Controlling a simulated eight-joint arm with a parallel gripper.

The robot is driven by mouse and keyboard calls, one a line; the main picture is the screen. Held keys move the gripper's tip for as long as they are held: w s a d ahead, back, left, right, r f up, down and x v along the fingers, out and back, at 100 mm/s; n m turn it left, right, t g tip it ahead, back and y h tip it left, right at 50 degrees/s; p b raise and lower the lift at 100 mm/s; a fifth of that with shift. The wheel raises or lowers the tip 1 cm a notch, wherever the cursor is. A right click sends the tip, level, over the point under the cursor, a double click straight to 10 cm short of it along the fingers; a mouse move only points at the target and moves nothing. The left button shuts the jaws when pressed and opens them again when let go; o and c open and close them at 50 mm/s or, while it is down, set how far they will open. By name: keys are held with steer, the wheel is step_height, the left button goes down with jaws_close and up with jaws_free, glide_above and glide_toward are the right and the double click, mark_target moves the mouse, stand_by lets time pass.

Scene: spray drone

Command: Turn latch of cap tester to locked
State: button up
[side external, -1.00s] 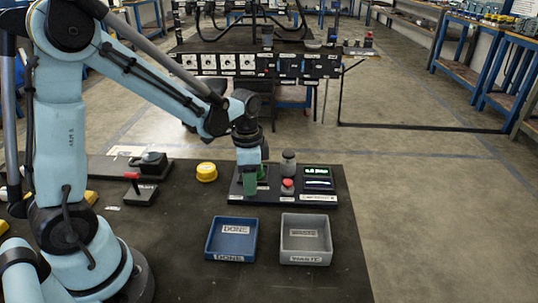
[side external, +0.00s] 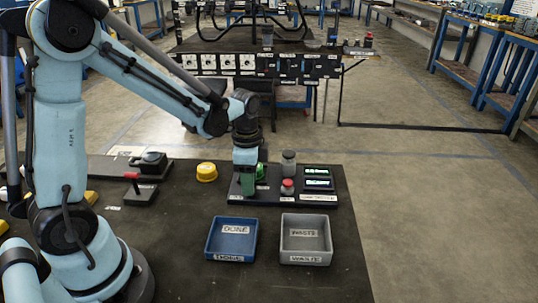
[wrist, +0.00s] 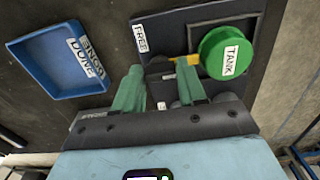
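The cap tester (side external: 318,198) is a dark panel on the table. Its green cap marked TANK (wrist: 228,52) shows in the wrist view, with a yellow piece (wrist: 184,60) beside it. My gripper (side external: 247,192) points down over the tester's left part. In the wrist view its green fingers (wrist: 160,76) stand apart. A dark part (wrist: 157,68), perhaps the latch, shows between the fingertips; I cannot tell whether they touch it. A FREE label (wrist: 140,38) lies above the left finger. The latch's exact angle is partly hidden.
A blue DONE tray (side external: 231,256) and a grey WASTE tray (side external: 306,259) stand in front of the tester. A red button (side external: 287,185), a grey cylinder (side external: 289,163) and lit displays (side external: 318,172) are at its right. A yellow cap (side external: 206,172) stands to its left.

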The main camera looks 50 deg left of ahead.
steer(key=o, duration=0.4)
step_height(320, 180, up, 12)
steer(key=shift+r, duration=0.1)
stand_by(0.6)
steer(key=s+d+n+t, duration=0.1)
steer(key=s+n+t, duration=0.1)
steer(key=n, duration=0.1)
steer(key=s+d+f+n+t, duration=0.1)
steer(key=s+n+t, duration=0.1)
steer(key=n, duration=0.1)
steer(key=s+d+n+t, duration=0.2)
steer(key=n+t, duration=0.1)
steer(key=shift+s+f, duration=0.35)
